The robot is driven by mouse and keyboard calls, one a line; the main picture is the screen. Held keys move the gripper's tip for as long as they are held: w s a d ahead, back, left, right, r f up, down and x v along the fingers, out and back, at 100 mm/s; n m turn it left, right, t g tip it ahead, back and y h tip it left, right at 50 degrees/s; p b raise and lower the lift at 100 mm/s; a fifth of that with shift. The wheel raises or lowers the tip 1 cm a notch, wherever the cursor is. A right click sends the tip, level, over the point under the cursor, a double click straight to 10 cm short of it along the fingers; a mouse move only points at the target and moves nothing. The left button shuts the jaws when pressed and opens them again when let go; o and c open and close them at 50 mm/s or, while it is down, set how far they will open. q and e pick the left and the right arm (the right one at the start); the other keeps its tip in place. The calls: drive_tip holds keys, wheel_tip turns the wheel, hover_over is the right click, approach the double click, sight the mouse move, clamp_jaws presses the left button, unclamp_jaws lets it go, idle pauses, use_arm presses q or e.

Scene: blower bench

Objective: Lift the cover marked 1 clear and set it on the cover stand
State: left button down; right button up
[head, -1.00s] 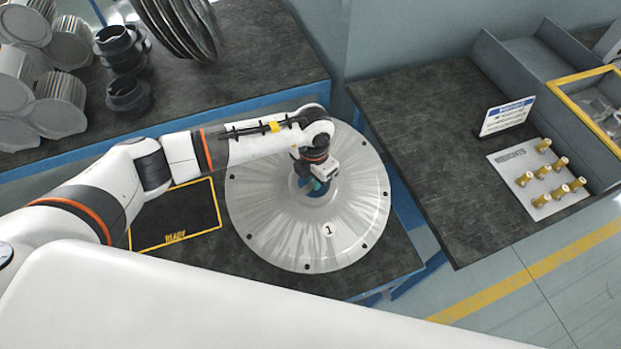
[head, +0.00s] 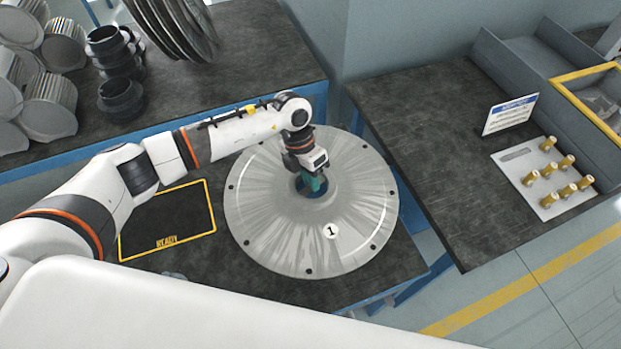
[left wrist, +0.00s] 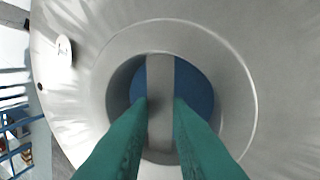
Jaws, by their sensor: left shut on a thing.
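The cover marked 1 (head: 270,231) is a large round silver-grey disc with small dark holes around its rim. It is over the front bench, its label facing up. My left gripper (head: 316,186) points down into the central opening. In the left wrist view its green fingers (left wrist: 160,104) are shut on a grey bar (left wrist: 160,76) across that opening, with blue behind it. The cover looks slightly raised, but its underside is hidden. I cannot surely identify the cover stand. My right gripper is not in view.
A yellow-edged dark READY mat (head: 168,222) lies bare left of the cover. Upright metal discs (head: 180,25), black fittings (head: 124,98) and grey filters (head: 48,107) occupy the back bench. The right bench (head: 425,140) has clear room, a small sign (head: 510,114) and several brass pegs (head: 548,200).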

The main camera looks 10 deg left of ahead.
use_arm(q)
drive_tip(key=shift+w+f+b, duration=0.1)
drive_tip(key=shift+f+b, duration=2.05)
drive_tip(key=shift+f, duration=0.45)
drive_tip(key=shift+b, duration=0.3)
drive_tip(key=shift+f+b, duration=0.65)
drive_tip(key=shift+f, duration=0.15)
drive_tip(key=c, duration=1.3)
unclamp_jaws()
drive_tip(key=shift+s+f, duration=0.2)
drive_tip(key=shift+s, duration=0.05)
drive_tip(key=b+v, duration=0.3)
drive_tip(key=v, duration=0.8)
drive_tip(key=shift+w+a+r, duration=0.15)
drive_tip(key=shift+a+r, duration=0.05)
drive_tip(key=shift+w+a+r, duration=0.1)
drive_tip(key=shift+r, duration=0.4)
